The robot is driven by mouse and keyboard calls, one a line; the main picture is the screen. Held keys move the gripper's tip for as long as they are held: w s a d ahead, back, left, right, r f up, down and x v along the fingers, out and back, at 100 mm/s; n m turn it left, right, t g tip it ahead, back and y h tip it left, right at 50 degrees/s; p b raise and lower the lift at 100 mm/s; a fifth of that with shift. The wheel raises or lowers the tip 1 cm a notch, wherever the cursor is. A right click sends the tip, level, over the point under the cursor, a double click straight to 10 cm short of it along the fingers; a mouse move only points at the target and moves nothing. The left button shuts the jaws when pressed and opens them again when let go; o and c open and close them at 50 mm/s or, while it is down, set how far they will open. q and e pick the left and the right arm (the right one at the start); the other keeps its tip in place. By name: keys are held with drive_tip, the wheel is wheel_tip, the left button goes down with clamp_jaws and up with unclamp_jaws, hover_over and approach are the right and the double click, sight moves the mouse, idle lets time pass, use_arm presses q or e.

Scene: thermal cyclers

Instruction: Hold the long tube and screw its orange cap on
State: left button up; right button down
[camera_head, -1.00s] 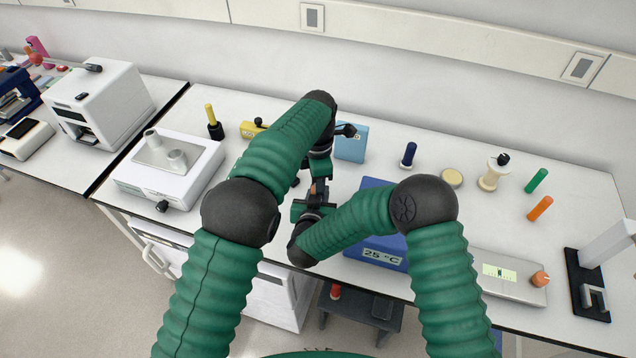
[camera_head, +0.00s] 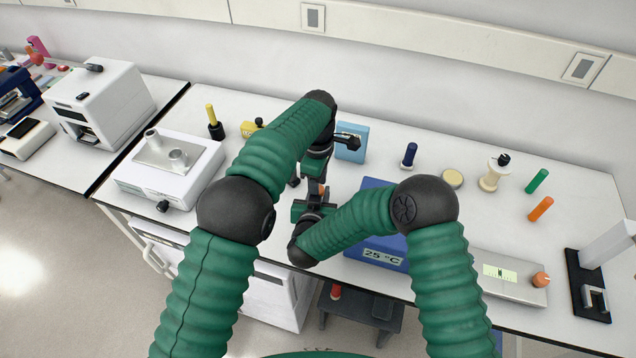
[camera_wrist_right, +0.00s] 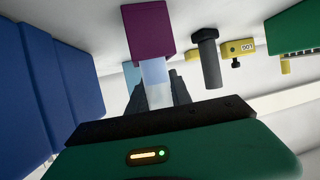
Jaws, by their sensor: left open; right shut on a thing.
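My right gripper (camera_head: 314,198) is low in the middle of the head view, over the bench. In the right wrist view its fingers (camera_wrist_right: 160,95) are shut on a pale, see-through tube (camera_wrist_right: 155,78). A dark purple block-like piece (camera_wrist_right: 148,32) shows at the tube's far end; I cannot tell whether it is joined to it. My left gripper (camera_head: 316,176) is open just above the right one, pointing down at it. A small orange piece (camera_head: 323,188), perhaps the cap, shows between the two grippers. My arms hide most of the tube in the head view.
A blue box marked 25 °C (camera_head: 383,252) stands right of the grippers. A light blue box (camera_head: 352,142) and a yellow block (camera_head: 250,129) stand behind. A white device (camera_head: 172,175) is at left, a scale (camera_head: 497,275) at right.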

use_arm(q)
wheel_tip(320, 180, up, 4)
drive_tip(key=shift+s+r, duration=0.1)
drive_tip(key=shift+r, duration=0.15)
drive_tip(key=shift+c, duration=1.2)
drive_tip(key=shift+s+d+f+m, duration=0.2)
drive_tip(key=shift+s+d+m, duration=0.05)
drive_tip(key=shift+m, duration=0.75)
drive_tip(key=shift+s+d+r+m+g, duration=0.15)
drive_tip(key=shift+m+g, duration=0.15)
drive_tip(key=shift+m, duration=0.5)
drive_tip(key=shift+r+m, duration=0.3)
drive_tip(key=shift+m, duration=0.6)
drive_tip(key=r+m, duration=0.2)
drive_tip(key=w+a+r+m, duration=0.1)
drive_tip(key=shift+d, duration=0.1)
drive_tip(key=shift+f, duration=0.15)
wheel_tip(320, 180, down, 8)
drive_tip(key=shift+r, duration=0.1)
